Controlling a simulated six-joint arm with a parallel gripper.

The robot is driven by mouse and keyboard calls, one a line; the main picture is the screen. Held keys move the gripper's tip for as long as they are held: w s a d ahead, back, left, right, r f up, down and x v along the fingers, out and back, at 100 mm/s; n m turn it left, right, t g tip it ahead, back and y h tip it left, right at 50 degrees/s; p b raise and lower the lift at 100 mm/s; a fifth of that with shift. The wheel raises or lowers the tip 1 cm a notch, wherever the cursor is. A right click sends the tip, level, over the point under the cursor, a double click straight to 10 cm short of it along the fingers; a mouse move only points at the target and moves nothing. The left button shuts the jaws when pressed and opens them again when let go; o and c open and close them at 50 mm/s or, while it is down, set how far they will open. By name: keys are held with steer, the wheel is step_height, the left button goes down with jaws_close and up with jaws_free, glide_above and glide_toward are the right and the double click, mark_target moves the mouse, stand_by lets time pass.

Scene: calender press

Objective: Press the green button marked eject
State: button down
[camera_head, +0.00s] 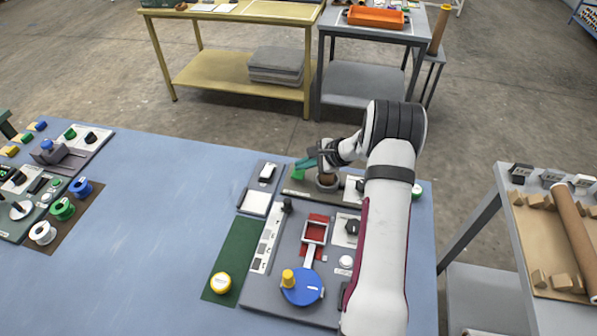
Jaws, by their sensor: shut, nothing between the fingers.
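My gripper (306,164) is shut and empty at the back of the press panel on the blue table, reaching in from the right. A bright green part (298,174) shows right at its fingertips, at the panel's back edge. I cannot tell whether they touch or whether this part is a button. No eject marking is readable on either. My arm hides part of the panel between them.
The press panel holds a blue disc (302,288) with a yellow knob, a red slot (315,230) and a white square (256,203). The middle of the blue table (150,230) is clear.

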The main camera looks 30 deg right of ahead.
mark_target(303, 173)
steer(key=shift+r, duration=0.3)
steer(key=shift+r, duration=2.5)
